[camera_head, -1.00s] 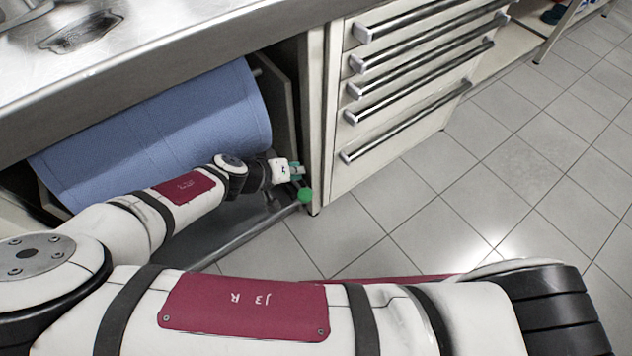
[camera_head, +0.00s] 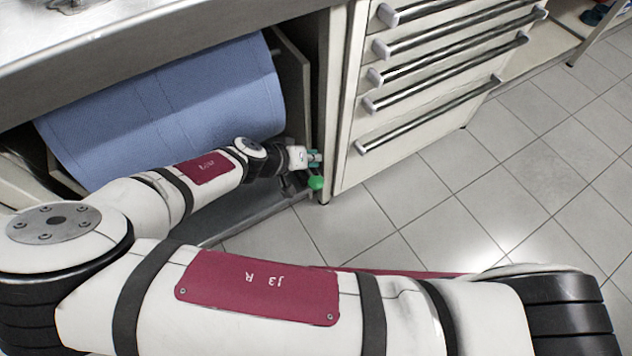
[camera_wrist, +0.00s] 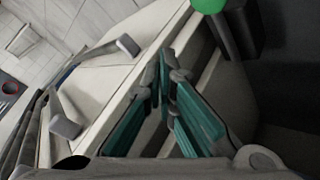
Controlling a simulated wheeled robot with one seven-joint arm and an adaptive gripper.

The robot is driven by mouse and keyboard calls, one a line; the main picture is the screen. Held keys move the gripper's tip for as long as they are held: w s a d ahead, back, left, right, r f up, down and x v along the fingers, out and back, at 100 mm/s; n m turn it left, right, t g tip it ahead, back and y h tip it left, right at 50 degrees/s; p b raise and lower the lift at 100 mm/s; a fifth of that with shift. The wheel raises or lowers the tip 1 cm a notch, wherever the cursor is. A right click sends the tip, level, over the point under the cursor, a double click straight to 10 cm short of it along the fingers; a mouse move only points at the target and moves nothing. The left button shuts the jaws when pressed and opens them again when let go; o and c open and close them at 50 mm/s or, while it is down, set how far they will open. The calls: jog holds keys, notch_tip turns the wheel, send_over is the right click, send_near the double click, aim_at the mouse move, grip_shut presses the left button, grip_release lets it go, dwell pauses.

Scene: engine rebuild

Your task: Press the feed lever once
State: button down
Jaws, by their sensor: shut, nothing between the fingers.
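The feed lever's round green knob (camera_head: 316,183) is at the right end of the blue paper roll's bay, low beside the cabinet. In the wrist view the green knob (camera_wrist: 209,5) is cut off by the top edge, with a dark shaft below it. My gripper (camera_head: 316,158) is just above the knob in the head view. In the wrist view its teal-padded fingers (camera_wrist: 164,68) are shut and empty, their tips to the left of the knob and apart from it. The lever's base is mostly hidden behind my wrist.
The blue roll (camera_head: 170,115) lies under the steel counter (camera_head: 180,35), behind my forearm. A white drawer cabinet (camera_head: 375,170) with projecting bar handles stands just right of my gripper. The tiled floor (camera_head: 480,185) is clear.

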aim_at(315, 178)
jog(key=shift+f+b, duration=2.05)
jog(key=shift+f, duration=1.15)
jog(key=shift+f, duration=0.4)
jog(key=shift+f+b, duration=1.35)
jog(key=shift+f, duration=0.2)
dwell(0.4)
jog(key=shift+r, duration=0.1)
dwell(0.4)
jog(key=shift+r+p, duration=1.4)
jog(key=shift+r, duration=0.5)
jog(key=shift+r, duration=0.1)
jog(key=shift+r+p, duration=1.85)
jog(key=shift+r, duration=0.55)
